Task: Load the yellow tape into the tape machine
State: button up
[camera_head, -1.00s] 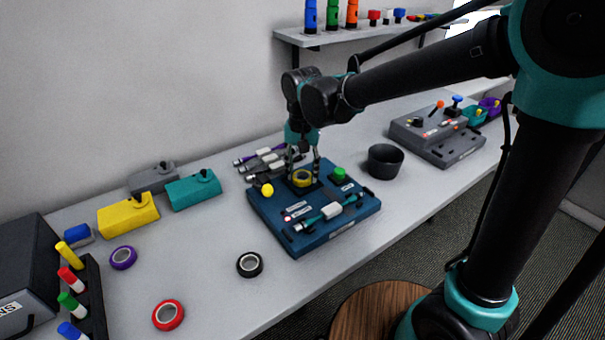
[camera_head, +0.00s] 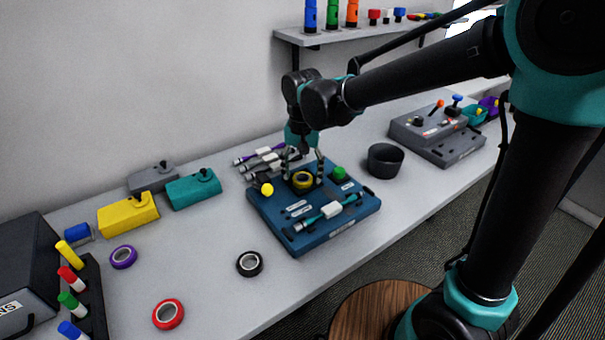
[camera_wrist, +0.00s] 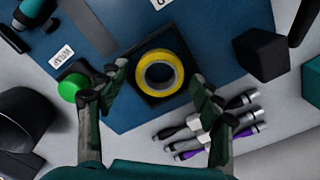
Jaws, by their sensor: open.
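The yellow tape (camera_head: 303,180) is a ring with a grey core. It lies flat in a dark square recess of the blue tape machine (camera_head: 318,238). In the wrist view the tape (camera_wrist: 160,73) sits within the black square holder on the blue panel (camera_wrist: 205,25). My gripper (camera_head: 304,167) is above the tape with its fingers spread to either side. In the wrist view my gripper (camera_wrist: 160,85) is open, with a gap between each finger and the tape. The machine has a green button (camera_head: 339,173) right of the tape and a yellow knob (camera_head: 267,189) to its left.
Black (camera_head: 249,264), red (camera_head: 168,314) and purple (camera_head: 123,257) tapes lie on the table's left part. The table front-left of the machine is mostly clear.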

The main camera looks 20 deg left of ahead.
notch_tip(320, 180, up, 12)
dwell(0.5)
